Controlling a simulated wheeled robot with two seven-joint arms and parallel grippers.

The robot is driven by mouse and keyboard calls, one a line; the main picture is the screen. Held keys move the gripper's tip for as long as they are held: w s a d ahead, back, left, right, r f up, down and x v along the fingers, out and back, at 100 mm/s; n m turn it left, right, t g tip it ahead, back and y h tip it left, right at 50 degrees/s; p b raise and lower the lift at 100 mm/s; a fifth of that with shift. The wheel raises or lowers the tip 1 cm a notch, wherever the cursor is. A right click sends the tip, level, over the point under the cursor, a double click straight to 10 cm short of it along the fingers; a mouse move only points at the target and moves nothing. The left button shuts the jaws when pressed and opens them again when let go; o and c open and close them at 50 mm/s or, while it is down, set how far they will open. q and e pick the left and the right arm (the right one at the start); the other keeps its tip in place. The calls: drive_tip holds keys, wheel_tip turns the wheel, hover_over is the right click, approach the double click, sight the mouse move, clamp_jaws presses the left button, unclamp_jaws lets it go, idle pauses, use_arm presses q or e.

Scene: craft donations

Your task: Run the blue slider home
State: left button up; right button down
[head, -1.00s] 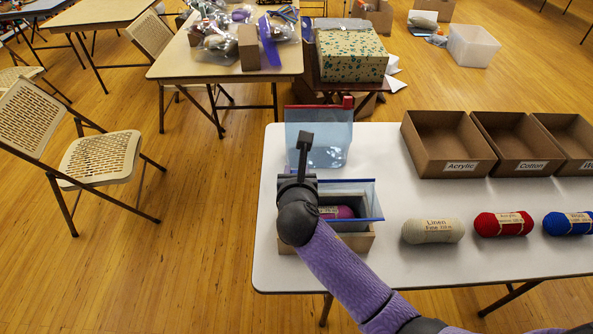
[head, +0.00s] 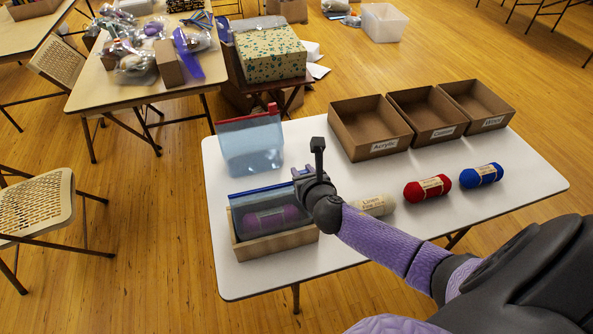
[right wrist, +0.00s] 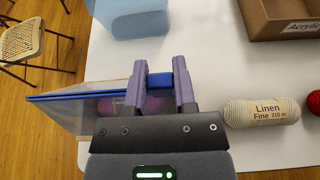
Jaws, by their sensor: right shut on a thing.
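A clear zip bag (head: 240,222) with a blue top edge stands upright in a shallow wooden holder (head: 275,247). A purple yarn ball (head: 270,219) shows through its side. My right gripper (head: 302,172) is at the right end of the bag's top edge. In the right wrist view, its purple fingers (right wrist: 160,78) are shut on the blue slider (right wrist: 160,80), which shows between them. The blue edge strips (right wrist: 80,94) run left from the fingers, close together. The fingers hide the edge's right end. My left gripper is not in view.
A second bag (head: 252,150) with a red slider (head: 273,109) stands behind. Linen (head: 374,205), red (head: 428,188) and blue (head: 481,175) yarn lie to the right. Open boxes labelled Acrylic (head: 370,150), Cotton (head: 428,136) and Wool (head: 482,123) line the back.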

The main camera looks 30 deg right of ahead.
drive_tip(key=shift+c, duration=2)
unclamp_jaws()
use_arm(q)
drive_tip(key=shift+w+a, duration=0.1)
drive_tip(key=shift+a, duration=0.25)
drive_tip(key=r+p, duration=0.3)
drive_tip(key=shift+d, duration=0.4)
use_arm(e)
drive_tip(key=v, duration=1)
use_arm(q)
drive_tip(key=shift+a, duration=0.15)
